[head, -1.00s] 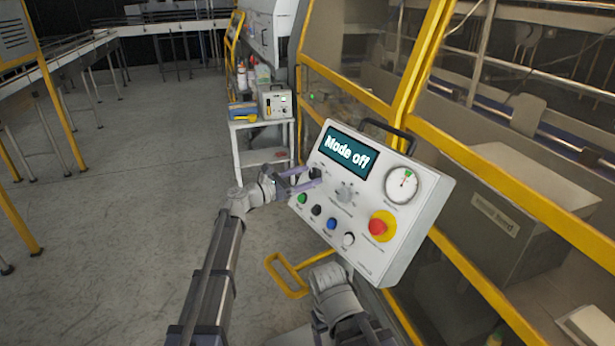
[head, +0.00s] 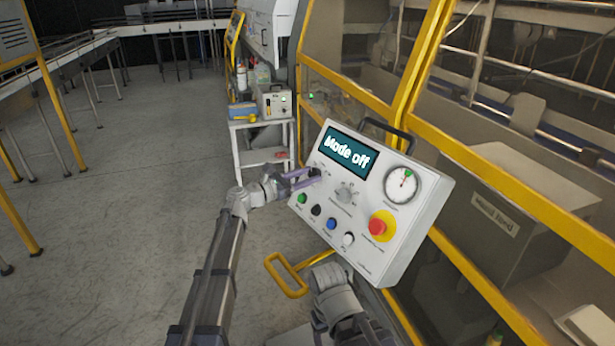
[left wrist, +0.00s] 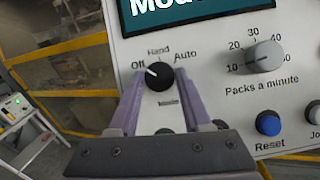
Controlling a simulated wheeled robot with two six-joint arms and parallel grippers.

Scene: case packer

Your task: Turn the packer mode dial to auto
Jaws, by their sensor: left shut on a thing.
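The black mode dial (left wrist: 159,77) is on the white control panel (left wrist: 222,42), below the display. Its white pointer mark faces up and left, towards the Off label. Hand is printed above it and Auto to its upper right. In the head view the panel's display (head: 347,151) reads "Mode off". My left gripper (head: 311,176) reaches the panel from the left. In the left wrist view its purple fingers (left wrist: 159,80) are shut on the dial, one on each side. The fingers hide part of the panel below the dial. My right gripper is not seen.
The grey packs-a-minute knob (head: 345,194) is just right of the dial. Several push-buttons run below, including the blue reset button (left wrist: 269,124). A red emergency stop (head: 377,227) is lower right. Yellow guard frames (head: 480,178) stand behind the panel. Open floor is to the left.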

